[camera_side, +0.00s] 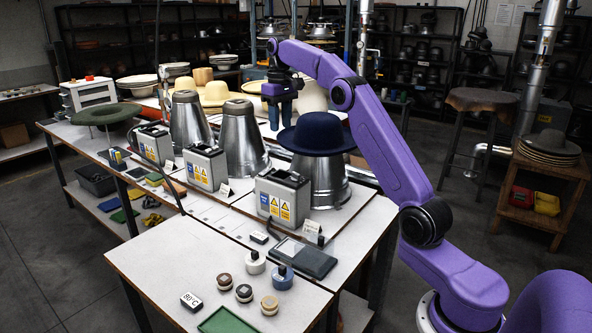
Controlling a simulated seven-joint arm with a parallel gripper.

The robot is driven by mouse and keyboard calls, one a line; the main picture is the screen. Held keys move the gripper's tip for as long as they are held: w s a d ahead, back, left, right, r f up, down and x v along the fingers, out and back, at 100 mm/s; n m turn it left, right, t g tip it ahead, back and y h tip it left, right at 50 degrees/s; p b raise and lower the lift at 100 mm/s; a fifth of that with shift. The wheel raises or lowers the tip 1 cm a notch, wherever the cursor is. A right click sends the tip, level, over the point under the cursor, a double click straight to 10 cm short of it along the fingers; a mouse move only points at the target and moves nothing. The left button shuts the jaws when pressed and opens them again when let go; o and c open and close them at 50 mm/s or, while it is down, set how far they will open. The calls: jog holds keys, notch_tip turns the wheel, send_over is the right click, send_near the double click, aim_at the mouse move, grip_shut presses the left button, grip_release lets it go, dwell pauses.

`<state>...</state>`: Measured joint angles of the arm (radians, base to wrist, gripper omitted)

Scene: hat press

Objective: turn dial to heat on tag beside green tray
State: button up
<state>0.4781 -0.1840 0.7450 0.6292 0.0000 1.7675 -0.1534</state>
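A tag reading 80°C (191,302) lies on the near white table, just left of the green tray (228,322), which the bottom edge cuts off. Grey control boxes with warning labels stand left (153,143), middle (206,167) and right (283,198), each beside a metal hat form. I cannot make out a dial on them. Several small round knob-like pieces (244,292) stand near the green tray.
The navy hat sits on the right metal form (318,180). A dark grey tray (308,260) lies between the right box and the knob-like pieces. A green hat (105,115) is at far left. The near table's left side is clear.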

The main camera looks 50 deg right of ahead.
jog(key=m, duration=0.1)
send_over(296, 173)
notch_tip(296, 173, down, 18)
jog(key=shift+r, duration=0.15)
dwell(0.8)
grip_shut()
